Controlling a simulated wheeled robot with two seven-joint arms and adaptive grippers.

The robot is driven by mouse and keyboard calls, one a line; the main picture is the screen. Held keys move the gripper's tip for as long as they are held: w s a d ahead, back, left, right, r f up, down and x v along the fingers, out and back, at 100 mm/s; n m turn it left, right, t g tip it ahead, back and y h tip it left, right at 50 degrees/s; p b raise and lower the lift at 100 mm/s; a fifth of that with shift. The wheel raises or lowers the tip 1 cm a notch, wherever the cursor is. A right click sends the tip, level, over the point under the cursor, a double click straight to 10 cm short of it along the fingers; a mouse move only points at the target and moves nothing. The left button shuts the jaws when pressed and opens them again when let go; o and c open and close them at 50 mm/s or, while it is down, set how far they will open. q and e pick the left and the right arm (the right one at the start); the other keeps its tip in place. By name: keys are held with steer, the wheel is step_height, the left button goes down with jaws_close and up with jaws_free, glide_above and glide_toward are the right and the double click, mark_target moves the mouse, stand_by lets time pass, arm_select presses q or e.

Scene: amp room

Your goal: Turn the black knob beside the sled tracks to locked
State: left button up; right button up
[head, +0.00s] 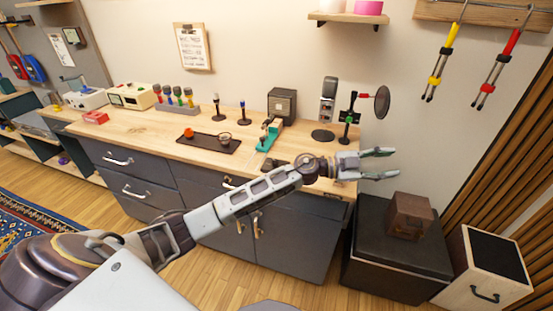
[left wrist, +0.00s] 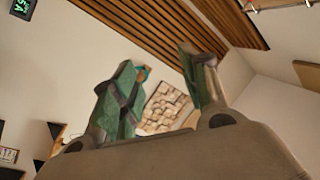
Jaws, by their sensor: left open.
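A teal device with a narrow raised part (head: 269,134) stands on the workbench, and it may be the sled tracks. I cannot make out the black knob; it is too small to tell or hidden behind my left arm. My left gripper (head: 392,164) is open and empty, held out past the bench's right front corner, to the right of the teal device and apart from it. In the left wrist view its two green-padded fingers (left wrist: 158,68) stand apart, with only wall and a wall panel behind them.
A black case (head: 380,240) with a brown box (head: 410,215) stands right of the bench.

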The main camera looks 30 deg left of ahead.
arm_select(q)
steer(key=f+m+g, duration=0.1)
steer(key=m+g, duration=0.1)
steer(key=g, duration=0.1)
steer(key=n+g+y, duration=0.6)
steer(key=y, duration=1.1)
glide_above(276, 163)
steer(key=shift+w+a+r, duration=0.3)
steer(key=shift+r, duration=0.05)
steer(key=shift+f, duration=0.15)
steer(key=shift+f+p, duration=0.35)
steer(key=shift+f, duration=6.45)
